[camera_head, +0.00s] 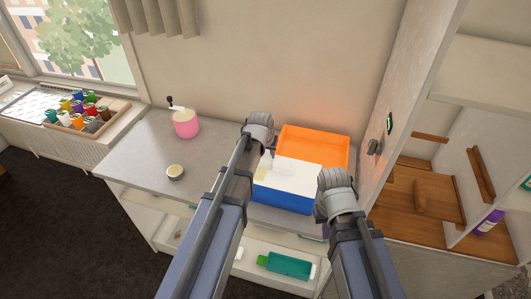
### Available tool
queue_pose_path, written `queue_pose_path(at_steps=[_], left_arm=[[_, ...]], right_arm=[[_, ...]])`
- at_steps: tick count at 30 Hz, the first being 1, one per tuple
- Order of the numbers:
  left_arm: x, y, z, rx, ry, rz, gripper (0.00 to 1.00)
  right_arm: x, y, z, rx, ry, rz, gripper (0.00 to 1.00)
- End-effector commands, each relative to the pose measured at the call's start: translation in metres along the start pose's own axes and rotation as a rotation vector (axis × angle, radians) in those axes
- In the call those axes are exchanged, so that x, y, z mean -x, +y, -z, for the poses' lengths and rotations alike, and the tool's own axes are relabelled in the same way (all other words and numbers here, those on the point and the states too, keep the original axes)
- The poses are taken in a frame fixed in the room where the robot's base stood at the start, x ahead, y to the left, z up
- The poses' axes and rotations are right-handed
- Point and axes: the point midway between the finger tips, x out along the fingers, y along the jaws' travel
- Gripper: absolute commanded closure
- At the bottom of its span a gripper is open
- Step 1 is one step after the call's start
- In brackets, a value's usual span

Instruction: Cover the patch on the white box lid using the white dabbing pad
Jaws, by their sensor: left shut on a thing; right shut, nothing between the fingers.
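The white box lid (300,178) tops a blue box on the grey counter, in the middle of the head view. A pale yellowish patch (261,176) shows near the lid's left end. My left gripper (266,149) is over the lid's far left corner, shut on a small white thing, apparently the dabbing pad (266,161). The pad is just above or on the lid beside the patch; I cannot tell whether they touch. My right gripper (325,196) is shut and empty, at the lid's right end. My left arm hides part of the box's left side.
An open orange bin (314,143) stands behind the box. A wall (398,110) rises close on the right. A green bottle (285,265) lies on the shelf below.

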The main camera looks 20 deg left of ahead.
Motion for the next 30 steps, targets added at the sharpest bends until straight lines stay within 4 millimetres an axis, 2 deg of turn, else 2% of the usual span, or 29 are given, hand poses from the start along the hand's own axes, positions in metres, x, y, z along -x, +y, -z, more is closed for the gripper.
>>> queue_pose_path(at_steps=[15,23,30], left_arm=[[0.001,-0.024,0.002,0.001,-0.001,-0.001,1.00],[0.000,-0.021,0.002,-0.001,-0.001,-0.001,1.00],[0.000,-0.006,0.000,-0.001,-0.001,0.000,1.00]], right_arm=[[0.001,0.000,0.000,0.000,0.000,0.000,1.00],[0.001,0.000,0.000,0.000,0.000,0.000,1.00],[0.000,0.000,0.000,0.000,0.000,0.000,1.00]])
